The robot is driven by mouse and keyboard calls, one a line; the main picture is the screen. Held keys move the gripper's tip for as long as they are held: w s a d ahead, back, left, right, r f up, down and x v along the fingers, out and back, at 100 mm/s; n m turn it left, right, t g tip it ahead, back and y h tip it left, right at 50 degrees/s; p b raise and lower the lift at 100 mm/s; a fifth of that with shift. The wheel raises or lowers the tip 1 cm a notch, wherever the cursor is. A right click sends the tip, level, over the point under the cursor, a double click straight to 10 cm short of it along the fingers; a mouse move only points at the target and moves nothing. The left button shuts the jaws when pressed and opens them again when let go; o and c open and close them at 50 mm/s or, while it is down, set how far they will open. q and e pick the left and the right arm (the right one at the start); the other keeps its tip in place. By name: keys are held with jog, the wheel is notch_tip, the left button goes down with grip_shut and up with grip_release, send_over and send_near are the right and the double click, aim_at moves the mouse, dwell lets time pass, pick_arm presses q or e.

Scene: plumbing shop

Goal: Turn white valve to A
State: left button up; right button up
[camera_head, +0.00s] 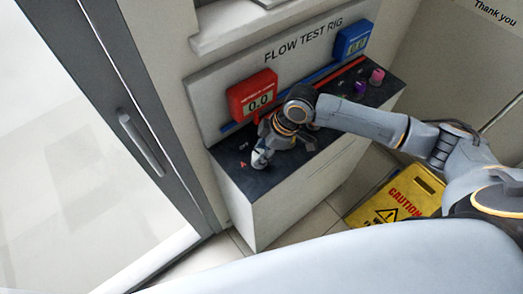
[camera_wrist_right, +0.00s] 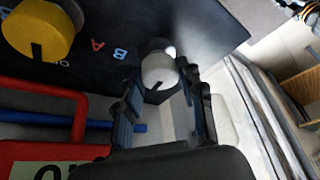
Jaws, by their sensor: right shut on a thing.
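The white valve (camera_head: 260,160) is a round knob on the dark top of the flow test rig, near its left end. In the right wrist view, the white valve (camera_wrist_right: 158,70) shows a dark pointer mark on its face. My right gripper (camera_head: 264,150) reaches down to it, and its two fingers (camera_wrist_right: 163,88) are closed around the knob's sides. The letter A (camera_head: 243,164) and an OFF label show on the panel beside the valve in the head view. My left gripper is in neither view.
A yellow knob (camera_wrist_right: 38,28) is close by in the wrist view. Red (camera_head: 252,96) and blue (camera_head: 352,40) displays stand behind the panel. Purple (camera_head: 359,89) and pink (camera_head: 377,76) knobs are at the right. A yellow caution sign (camera_head: 425,185) is on the floor.

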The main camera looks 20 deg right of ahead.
jog(key=shift+w+n+g, duration=0.1)
jog(key=shift+n+g, duration=0.4)
jog(key=shift+n, duration=0.7)
jog(key=shift+n+g, duration=0.3)
jog(key=shift+n, duration=0.6)
jog(key=n+g+b, duration=0.1)
jog(key=n, duration=0.2)
jog(key=shift+w, duration=0.15)
jog(key=shift+n+g+b, duration=0.5)
jog(key=shift+n+g, duration=0.3)
jog(key=shift+n, duration=1)
jog(key=o, duration=1.2)
jog(key=shift+a+h, duration=0.1)
jog(key=shift+h, duration=0.2)
jog(key=shift+w+r, duration=0.1)
jog(key=shift+r, duration=0.1)
jog(key=v, duration=1.1)
jog(key=shift+w+d+r, duration=0.1)
jog(key=shift+d+r, duration=0.1)
jog(key=shift+r, duration=0.05)
